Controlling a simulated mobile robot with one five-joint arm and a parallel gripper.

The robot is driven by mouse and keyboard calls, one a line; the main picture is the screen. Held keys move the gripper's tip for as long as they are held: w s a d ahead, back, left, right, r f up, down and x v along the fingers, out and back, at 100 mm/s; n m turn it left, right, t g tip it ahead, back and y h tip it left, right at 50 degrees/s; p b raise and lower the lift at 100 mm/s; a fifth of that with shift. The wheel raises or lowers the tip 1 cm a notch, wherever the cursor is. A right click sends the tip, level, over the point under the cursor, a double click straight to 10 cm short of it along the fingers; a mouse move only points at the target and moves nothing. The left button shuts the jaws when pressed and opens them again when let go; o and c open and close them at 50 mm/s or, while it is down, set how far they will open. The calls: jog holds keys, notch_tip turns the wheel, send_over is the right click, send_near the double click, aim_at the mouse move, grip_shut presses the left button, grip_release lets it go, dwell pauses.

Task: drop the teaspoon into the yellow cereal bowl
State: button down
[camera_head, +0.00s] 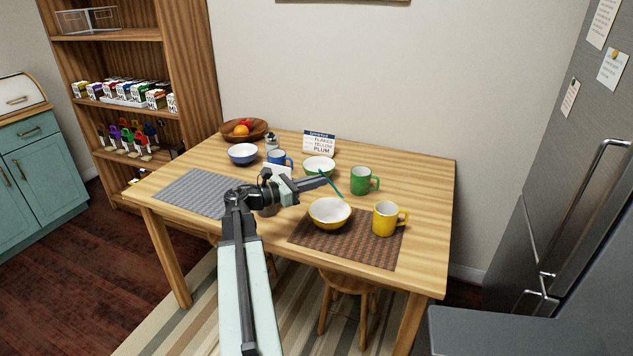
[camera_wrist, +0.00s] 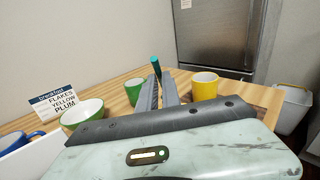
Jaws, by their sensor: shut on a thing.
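My gripper (camera_head: 322,181) is shut on the teal teaspoon (camera_head: 333,187), which slants down to the right. The teaspoon's teal end also shows between the fingertips in the wrist view (camera_wrist: 155,66). In the head view the spoon appears just above and behind the yellow cereal bowl (camera_head: 330,224), apart from its rim. The bowl is yellow outside and white inside, looks empty, and sits on the brown placemat (camera_head: 307,242). The bowl is hidden in the wrist view.
A yellow mug (camera_head: 384,219) stands right of the bowl, and a green mug (camera_head: 360,181) behind it. A green bowl (camera_head: 319,165), blue bowl (camera_head: 243,152), blue mug (camera_head: 277,158), sign (camera_head: 319,143) and fruit bowl (camera_head: 228,136) stand farther back. The grey placemat (camera_head: 190,190) is clear.

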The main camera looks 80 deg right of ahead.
jog(key=shift+f+b, duration=0.4)
jog(key=shift+f, duration=0.5)
jog(key=c, duration=1.5)
grip_release()
jog(key=shift+w, duration=0.1)
jog(key=v, duration=0.7)
jog(key=shift+w+a, duration=0.2)
jog(key=shift+a, duration=0.05)
